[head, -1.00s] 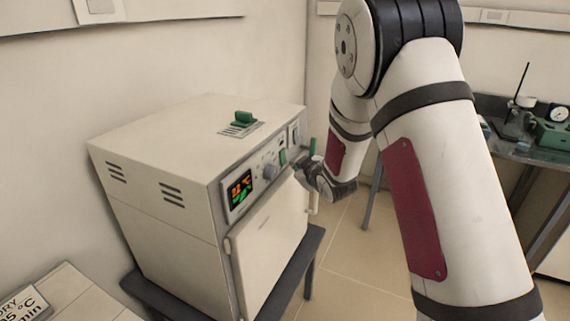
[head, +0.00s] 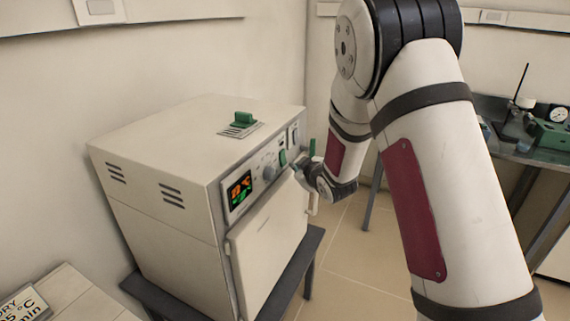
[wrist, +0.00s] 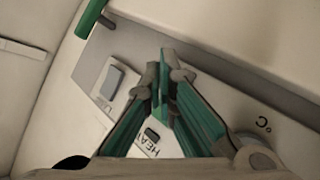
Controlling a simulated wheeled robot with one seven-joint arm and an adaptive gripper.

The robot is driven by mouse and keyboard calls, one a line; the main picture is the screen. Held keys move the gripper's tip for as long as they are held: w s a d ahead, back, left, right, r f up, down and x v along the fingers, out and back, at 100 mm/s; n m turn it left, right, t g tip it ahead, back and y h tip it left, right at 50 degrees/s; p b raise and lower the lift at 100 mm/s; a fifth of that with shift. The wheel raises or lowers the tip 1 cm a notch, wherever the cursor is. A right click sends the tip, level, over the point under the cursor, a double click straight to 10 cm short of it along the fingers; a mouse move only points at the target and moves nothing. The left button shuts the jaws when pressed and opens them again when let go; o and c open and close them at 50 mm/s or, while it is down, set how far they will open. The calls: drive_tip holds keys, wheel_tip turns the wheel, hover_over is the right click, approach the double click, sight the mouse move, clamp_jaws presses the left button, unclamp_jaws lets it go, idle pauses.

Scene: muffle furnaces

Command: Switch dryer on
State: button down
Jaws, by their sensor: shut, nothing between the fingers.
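The dryer is a cream box oven (head: 165,165) on a dark stand, its front door closed. Its control panel has a lit display (head: 239,190) with orange and green characters, a round knob (head: 269,172) and a pale switch (head: 295,133) at the far end. My gripper (head: 298,166) is at the panel's far end, partly hidden by my wrist. In the wrist view my gripper (wrist: 160,77) is shut and empty, with green-padded fingers over the panel. A grey rocker switch (wrist: 114,79) on a white plate lies left of the fingertips. A HEAT label (wrist: 146,142) shows between the fingers.
A green knob (head: 243,118) stands on the dryer's top vent. A sign (head: 22,303) lies on a pale surface at lower left. A dark bench (head: 515,150) with instruments stands at right. Open floor (head: 350,240) lies right of the dryer.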

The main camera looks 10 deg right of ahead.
drive_tip(key=shift+w+a, duration=0.1)
drive_tip(key=shift+a, duration=0.05)
drive_tip(key=shift+w+a, duration=0.15)
drive_tip(key=shift+a, duration=0.05)
idle(0.3)
drive_tip(key=shift+w+a+f+b, duration=0.1)
drive_tip(key=shift+w+a+b, duration=0.1)
drive_tip(key=shift+a+b, duration=0.1)
idle(0.6)
drive_tip(key=shift+d, duration=0.1)
drive_tip(key=shift+s+d, duration=0.45)
drive_tip(key=shift+d, duration=0.1)
drive_tip(key=shift+s+d+p, duration=0.1)
drive_tip(key=shift+p, duration=0.2)
drive_tip(key=shift+s+d+r+p, duration=0.2)
drive_tip(key=shift+s+d+p, duration=0.2)
drive_tip(key=shift+s+d, duration=0.45)
drive_tip(key=shift+s+d+r+p, duration=0.2)
drive_tip(key=shift+s+d+p, duration=0.25)
drive_tip(key=shift+d, duration=0.6)
drive_tip(key=shift+s, duration=0.1)
